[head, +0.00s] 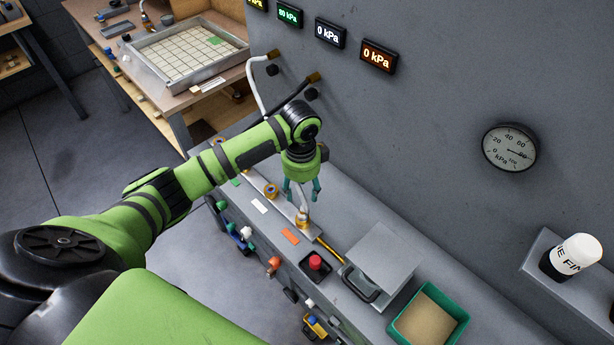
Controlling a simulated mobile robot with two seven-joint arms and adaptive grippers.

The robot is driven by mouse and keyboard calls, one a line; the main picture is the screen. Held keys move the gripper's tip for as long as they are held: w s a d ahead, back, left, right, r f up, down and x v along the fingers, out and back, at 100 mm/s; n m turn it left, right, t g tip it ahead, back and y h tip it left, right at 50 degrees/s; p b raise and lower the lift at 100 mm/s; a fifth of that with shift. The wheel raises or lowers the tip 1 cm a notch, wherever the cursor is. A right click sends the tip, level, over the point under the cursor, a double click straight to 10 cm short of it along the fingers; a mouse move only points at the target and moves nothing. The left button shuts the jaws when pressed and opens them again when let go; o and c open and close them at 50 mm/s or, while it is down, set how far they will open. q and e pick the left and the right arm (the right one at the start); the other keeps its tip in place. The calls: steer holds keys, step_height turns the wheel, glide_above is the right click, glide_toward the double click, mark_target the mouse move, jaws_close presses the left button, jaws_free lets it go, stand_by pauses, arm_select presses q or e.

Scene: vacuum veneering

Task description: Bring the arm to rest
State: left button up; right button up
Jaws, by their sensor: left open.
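My left arm (155,205) is green and black and reaches in from the left over the floor to the grey bench. My left gripper (302,190) has teal fingers that point down and stand apart. It hangs over the back part of the bench, above or just behind a brass fitting (303,219) with a pale hose. I see nothing held between its fingers. Whether a fingertip touches the hose cannot be told from this angle. My right gripper is not in view.
A red button (315,262), a grey plate (382,252) and a green tray (430,318) are on the bench. Coloured valves line its front edge. A grey wall with displays (379,57) and a gauge (509,147) rises behind. A gridded table (185,52) stands at upper left.

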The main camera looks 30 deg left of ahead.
arm_select(q)
steer(key=s+d+f+n+t+h, duration=0.2)
steer(key=s+d+f+n, duration=0.15)
steer(key=s+d, duration=0.7)
steer(key=s+a+r+n+t+y, duration=0.2)
steer(key=s+a+n, duration=0.45)
steer(key=s, duration=0.45)
steer(key=s+f+g+b, duration=0.1)
steer(key=s+f, duration=0.1)
steer(key=f, duration=1.2)
steer(key=s+f+g+b, duration=0.1)
steer(key=s+f+b, duration=0.1)
steer(key=f, duration=1.2)
steer(key=s+a+f+g+b, duration=0.1)
steer(key=s+a+f, duration=0.1)
steer(key=s+f, duration=1.1)
steer(key=shift+s+a+f, duration=0.3)
steer(key=shift+s+a, duration=0.1)
steer(key=shift+s, duration=0.4)
